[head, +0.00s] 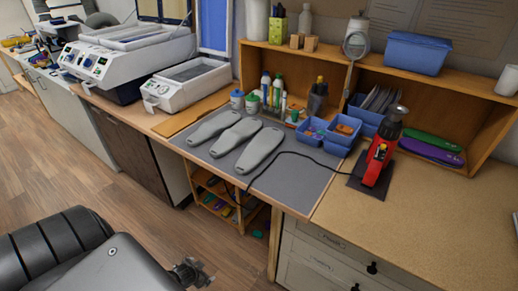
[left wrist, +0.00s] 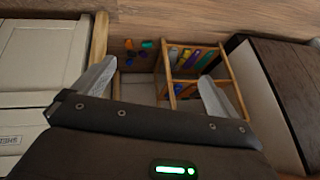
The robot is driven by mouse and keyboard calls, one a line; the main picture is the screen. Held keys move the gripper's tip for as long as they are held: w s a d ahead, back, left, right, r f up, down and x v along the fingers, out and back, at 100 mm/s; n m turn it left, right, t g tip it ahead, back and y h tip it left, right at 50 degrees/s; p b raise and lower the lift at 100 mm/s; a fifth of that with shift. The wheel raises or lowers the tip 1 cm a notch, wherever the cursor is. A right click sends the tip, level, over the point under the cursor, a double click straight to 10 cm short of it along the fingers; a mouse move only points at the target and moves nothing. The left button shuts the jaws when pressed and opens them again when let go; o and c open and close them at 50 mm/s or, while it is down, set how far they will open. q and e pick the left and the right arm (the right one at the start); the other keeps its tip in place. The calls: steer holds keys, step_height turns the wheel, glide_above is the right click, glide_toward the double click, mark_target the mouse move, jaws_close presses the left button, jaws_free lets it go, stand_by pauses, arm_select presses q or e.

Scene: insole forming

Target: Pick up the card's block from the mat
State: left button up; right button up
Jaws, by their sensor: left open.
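Three grey sole-shaped blocks lie side by side on the dark grey mat (head: 290,190) in the head view: a left one (head: 212,127), a middle one (head: 238,138) and a right one (head: 259,150). No card that I can read shows, so I cannot tell which block is the card's. My left gripper (left wrist: 155,92) is open and empty in the left wrist view, facing the shelf under the bench. In the head view my left arm is low at the lower left, in front of the bench and apart from the blocks. My right gripper is not in view.
A red and black tool (head: 378,160) stands right of the mat, its black cable crossing the mat beside the right block. Blue bins (head: 330,136) and bottles stand behind. A wooden rack (left wrist: 188,88) with coloured pieces is under the bench. The bench at right is clear.

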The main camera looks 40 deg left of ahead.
arm_select(q)
steer(key=w+a+r+t, duration=0.2)
steer(key=w+a+r, duration=0.2)
steer(key=w+r, duration=0.55)
steer(key=t+h, duration=0.2)
steer(key=t, duration=0.3)
glide_toward(246, 161)
steer(key=s+f, duration=0.3)
steer(key=shift+t+h, duration=0.4)
steer(key=shift+t, duration=0.1)
steer(key=w, duration=0.6)
steer(key=shift+w+a, duration=0.15)
steer(key=shift+a, duration=0.05)
steer(key=shift+w+r, duration=0.1)
steer(key=shift+w, duration=0.1)
steer(key=p+x, duration=0.1)
steer(key=x, duration=0.4)
steer(key=shift+r, duration=0.1)
steer(key=c, duration=1.3)
steer(key=shift+c, duration=0.4)
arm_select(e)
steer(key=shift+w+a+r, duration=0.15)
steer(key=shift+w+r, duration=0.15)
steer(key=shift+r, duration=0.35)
